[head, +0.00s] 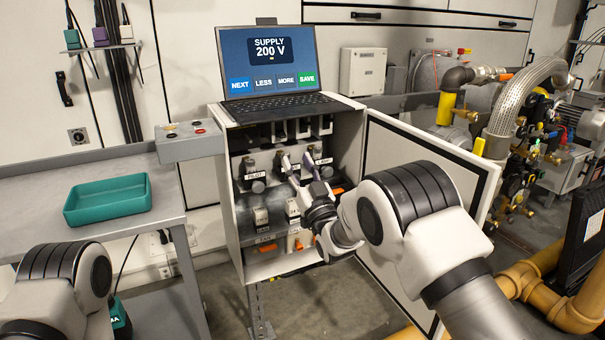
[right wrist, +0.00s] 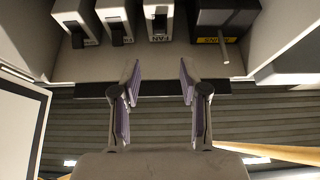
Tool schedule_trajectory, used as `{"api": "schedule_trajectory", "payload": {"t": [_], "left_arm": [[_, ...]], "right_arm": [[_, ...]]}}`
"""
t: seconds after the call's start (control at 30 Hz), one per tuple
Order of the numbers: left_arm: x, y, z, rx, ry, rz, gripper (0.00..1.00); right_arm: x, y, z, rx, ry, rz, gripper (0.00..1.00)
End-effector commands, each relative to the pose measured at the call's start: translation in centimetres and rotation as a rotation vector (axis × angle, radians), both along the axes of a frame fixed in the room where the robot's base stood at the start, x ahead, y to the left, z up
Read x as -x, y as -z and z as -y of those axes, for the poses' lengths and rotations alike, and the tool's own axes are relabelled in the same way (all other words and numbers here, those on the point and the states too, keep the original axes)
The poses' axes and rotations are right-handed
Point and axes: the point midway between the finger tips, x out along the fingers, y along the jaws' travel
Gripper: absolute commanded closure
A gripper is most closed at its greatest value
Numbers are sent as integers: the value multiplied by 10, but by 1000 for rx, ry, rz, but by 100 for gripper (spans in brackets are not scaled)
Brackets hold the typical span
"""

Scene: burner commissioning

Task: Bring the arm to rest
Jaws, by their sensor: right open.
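My right arm reaches into the open grey cabinet (head: 233,200). Its gripper (head: 299,168) is in front of the upper row of labelled modules, near the one marked PILOT (head: 254,174). In the right wrist view the gripper (right wrist: 160,85) has its two purple-padded fingers apart with nothing between them. Beyond the fingertips are several switch modules, one marked FAN (right wrist: 159,20), and a dark module (right wrist: 224,18) with a yellow label and a light lever.
A laptop (head: 268,68) on the cabinet reads SUPPLY 200 V. The cabinet door (head: 425,165) stands open to the right, behind my right arm. A teal tray (head: 107,199) sits on the metal bench (head: 165,185) at left. Pipes and yellow tubing (head: 530,280) fill the right side.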

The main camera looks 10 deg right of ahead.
Motion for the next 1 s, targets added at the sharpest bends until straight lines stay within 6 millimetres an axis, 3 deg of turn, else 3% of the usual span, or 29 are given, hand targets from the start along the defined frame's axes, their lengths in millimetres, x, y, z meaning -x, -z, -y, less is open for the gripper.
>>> {"api": "schedule_trajectory", "payload": {"t": [0.2, 0.5, 0.6, 0.67, 0.77, 0.87, 1.0], "left_arm": [[0, 0, 0, 0, 0, 0, 60], [0, 0, 0, 0, 0, 0, 60], [0, -1, 0, 0, 0, 0, 60], [0, -2, 0, 0, 0, 0, 60], [0, -4, 0, 0, 0, 0, 60], [0, -6, 0, 0, 0, 0, 60], [0, -7, 0, 0, 0, 0, 60]], "right_arm": [[25, 14, 8, 0, 0, 1, 56], [27, 16, 9, 0, 0, 0, 56], [26, 33, 15, -5, 10, -28, 56], [26, 58, 30, -13, 30, -72, 56], [42, 124, 60, -13, 78, -220, 56], [74, 203, 92, 3, 135, -444, 56], [145, 305, 127, 41, 204, -785, 56]]}}
